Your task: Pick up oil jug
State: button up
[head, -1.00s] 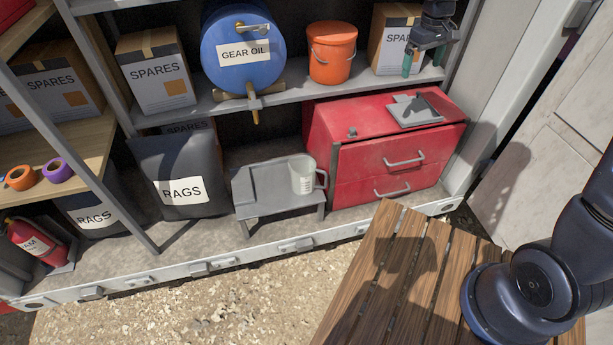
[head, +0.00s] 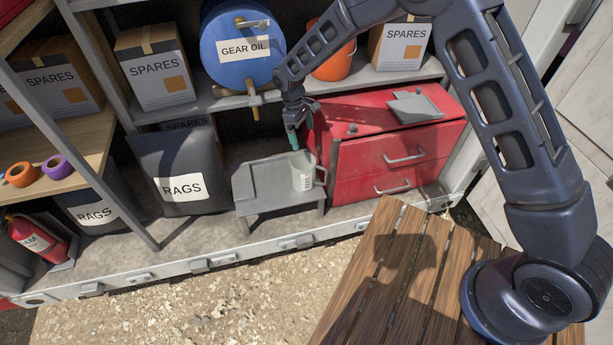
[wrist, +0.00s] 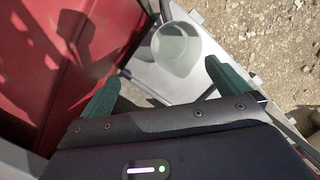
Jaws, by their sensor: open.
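The oil jug (head: 303,172) is a pale grey-green measuring jug with markings and a handle on its right side. It stands upright on a small grey stand (head: 258,188) on the lower shelf. In the wrist view the jug (wrist: 176,48) is seen from above, with its round open mouth beyond and between my fingertips. My gripper (head: 296,138) is above the jug, with green fingers pointing down. In the wrist view my gripper (wrist: 162,78) has its two green fingers spread wide, with nothing between them. The jug's handle is not clear in the wrist view.
A red drawer cabinet (head: 390,158) stands close to the right of the jug. A blue gear oil drum (head: 240,50) with a tap sits on the shelf above. A black rags bag (head: 178,172) stands to the left. A wooden slatted surface (head: 385,270) is in front.

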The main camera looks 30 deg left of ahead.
jog(key=t+h, duration=0.1)
jog(key=h, duration=0.1)
send_near(310, 175)
notch_tip(310, 175, down, 2)
jog(key=w, duration=0.3)
jog(key=shift+n, duration=0.4)
jog(key=shift+a+f+x, duration=0.1)
jog(key=shift+a+x, duration=0.1)
jog(key=shift+x, duration=1.05)
jog(key=shift+a+f+x, duration=0.1)
jog(key=shift+a+x, duration=0.05)
jog(key=shift+x, duration=1.05)
jog(key=shift+a+f+x, duration=0.1)
jog(key=shift+a+x, duration=0.1)
jog(key=shift+x, duration=1.05)
jog(key=shift+s, duration=0.15)
jog(key=c, duration=0.9)
